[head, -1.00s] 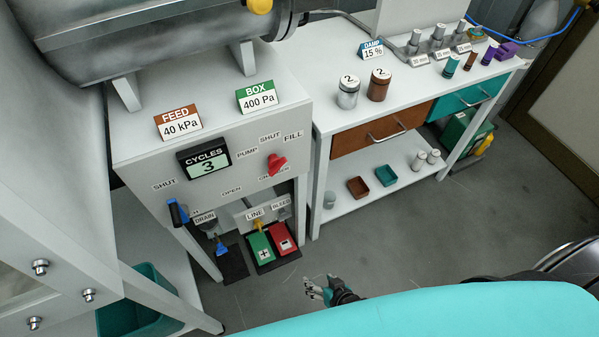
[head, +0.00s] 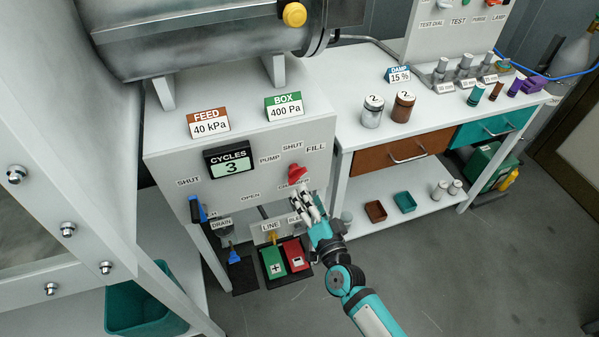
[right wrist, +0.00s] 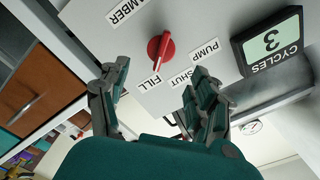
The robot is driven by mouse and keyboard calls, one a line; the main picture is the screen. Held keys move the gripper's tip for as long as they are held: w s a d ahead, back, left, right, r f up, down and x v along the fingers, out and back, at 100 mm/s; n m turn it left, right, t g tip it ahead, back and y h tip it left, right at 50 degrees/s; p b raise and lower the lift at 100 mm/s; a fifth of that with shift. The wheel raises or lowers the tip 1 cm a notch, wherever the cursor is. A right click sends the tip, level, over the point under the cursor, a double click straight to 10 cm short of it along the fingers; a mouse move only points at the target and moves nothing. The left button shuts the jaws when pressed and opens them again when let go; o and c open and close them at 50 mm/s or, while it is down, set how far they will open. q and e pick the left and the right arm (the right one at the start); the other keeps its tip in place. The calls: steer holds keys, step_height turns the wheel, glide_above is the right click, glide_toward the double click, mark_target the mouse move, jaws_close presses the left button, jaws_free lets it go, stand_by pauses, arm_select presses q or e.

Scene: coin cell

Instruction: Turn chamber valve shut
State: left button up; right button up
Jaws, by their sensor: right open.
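The chamber valve is a red knob (head: 297,173) on the grey front panel, with PUMP, SHUT and FILL labels around it. In the right wrist view, the red knob (right wrist: 160,49) has its handle pointing toward the FILL label (right wrist: 148,83), and part of a CHAMBER label (right wrist: 127,11) shows beyond it. My right gripper (head: 305,199) is just below the knob in the head view, covering part of its lower label. In the wrist view its fingers (right wrist: 150,88) are spread and empty, apart from the knob. My left gripper is not in view.
A blue lever (head: 197,209) is left on the panel, under the cycles display (head: 230,161) reading 3. Green (head: 273,262) and red (head: 295,255) pedals lie below. The bench (head: 345,165) with drawers stands to the right. Open floor (head: 480,260) lies at lower right.

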mark_target(301, 177)
steer(key=x, duration=0.9)
steer(key=shift+f+b, duration=0.1)
steer(key=shift+b, duration=0.25)
steer(key=c, duration=1.1)
